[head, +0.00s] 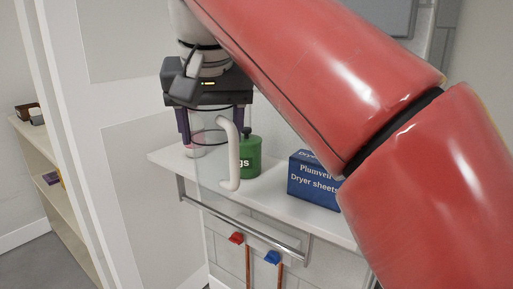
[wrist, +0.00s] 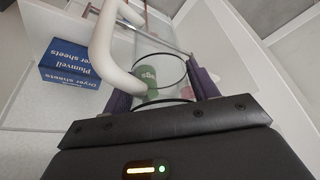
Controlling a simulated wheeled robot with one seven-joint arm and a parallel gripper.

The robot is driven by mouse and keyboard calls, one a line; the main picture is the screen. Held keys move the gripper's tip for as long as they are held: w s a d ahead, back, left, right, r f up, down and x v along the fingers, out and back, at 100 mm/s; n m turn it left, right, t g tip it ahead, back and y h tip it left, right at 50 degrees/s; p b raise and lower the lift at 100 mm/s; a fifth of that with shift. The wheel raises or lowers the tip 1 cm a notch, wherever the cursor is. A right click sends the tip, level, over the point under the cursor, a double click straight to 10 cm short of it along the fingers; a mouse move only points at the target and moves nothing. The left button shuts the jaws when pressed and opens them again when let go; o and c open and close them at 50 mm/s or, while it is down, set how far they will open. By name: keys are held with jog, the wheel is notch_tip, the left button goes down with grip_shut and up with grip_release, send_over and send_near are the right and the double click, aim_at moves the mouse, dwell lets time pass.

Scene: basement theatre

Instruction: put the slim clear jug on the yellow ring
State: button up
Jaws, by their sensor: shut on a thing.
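The slim clear jug (head: 208,172) has a white handle (head: 232,155) on its right side and dark rings around its upper part. My gripper (head: 212,125) is shut on the jug near its top, with a purple finger on either side. The jug hangs roughly upright in front of the white shelf, and its lower end is hard to make out. In the wrist view the jug (wrist: 165,45) lies between the fingers of my gripper (wrist: 162,92), with its handle (wrist: 103,45) to the left. I see no yellow ring in either view.
A white shelf (head: 168,158) holds a green canister (head: 250,158) and a blue dryer-sheets box (head: 314,182). Below are a metal rail (head: 245,222), a red tap handle (head: 236,238) and a blue one (head: 272,257). A white door-like panel (head: 140,190) stands left.

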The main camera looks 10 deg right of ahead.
jog(key=w+d+p, duration=0.2)
jog(key=w+d, duration=1)
notch_tip(320, 180, down, 7)
jog(key=b, duration=0.3)
jog(key=shift+f, duration=0.1)
jog(key=o, duration=1.1)
